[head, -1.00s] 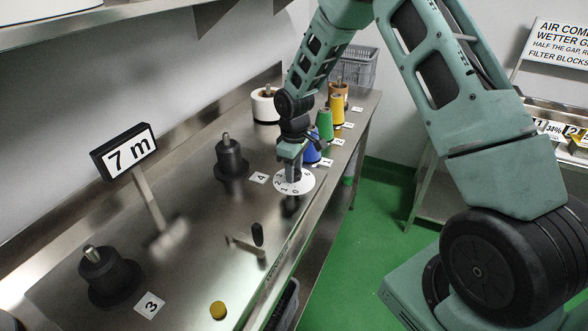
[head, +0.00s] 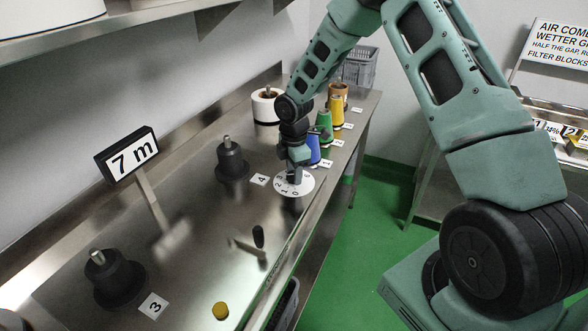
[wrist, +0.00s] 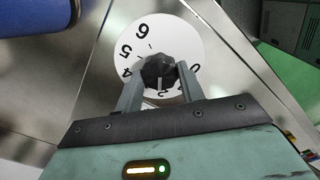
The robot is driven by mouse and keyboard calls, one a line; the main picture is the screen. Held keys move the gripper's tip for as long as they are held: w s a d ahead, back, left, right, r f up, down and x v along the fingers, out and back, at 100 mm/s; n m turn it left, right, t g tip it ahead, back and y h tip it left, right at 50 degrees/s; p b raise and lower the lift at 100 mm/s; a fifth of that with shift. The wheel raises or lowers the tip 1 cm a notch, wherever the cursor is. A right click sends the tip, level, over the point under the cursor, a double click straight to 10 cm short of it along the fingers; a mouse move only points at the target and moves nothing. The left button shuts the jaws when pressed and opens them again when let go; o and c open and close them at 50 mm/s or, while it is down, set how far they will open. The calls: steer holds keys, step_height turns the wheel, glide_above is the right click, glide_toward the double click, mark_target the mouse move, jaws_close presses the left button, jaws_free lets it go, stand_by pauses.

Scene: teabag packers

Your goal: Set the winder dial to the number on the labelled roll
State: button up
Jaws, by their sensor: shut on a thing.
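The winder dial (head: 304,188) is a white numbered disc near the front edge of the steel bench. In the wrist view the dial (wrist: 186,40) shows 6, 5, 4, 2 and 0 around a dark faceted knob (wrist: 158,70). My gripper (head: 294,178) points down over the dial. In the wrist view my gripper (wrist: 160,76) has a finger on each side of the knob and is shut on it. A pale mark on the knob seems to face the 2. The fingers partly cover the lower numbers. A white roll (head: 264,108) stands at the back; I can read no label on it.
A "7 m" sign (head: 131,155) stands on a post at the left. Black spindles stand by cards 3 (head: 154,305) and 4 (head: 260,179). A dark-knobbed lever (head: 258,237) and yellow button (head: 220,310) are nearer.

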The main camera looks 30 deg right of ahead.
steer(key=shift+n, duration=0.5)
steer(key=o, duration=1)
steer(key=shift+c, duration=0.2)
step_height(320, 180, up, 18)
steer(key=b, duration=0.3)
steer(key=shift+f, duration=0.25)
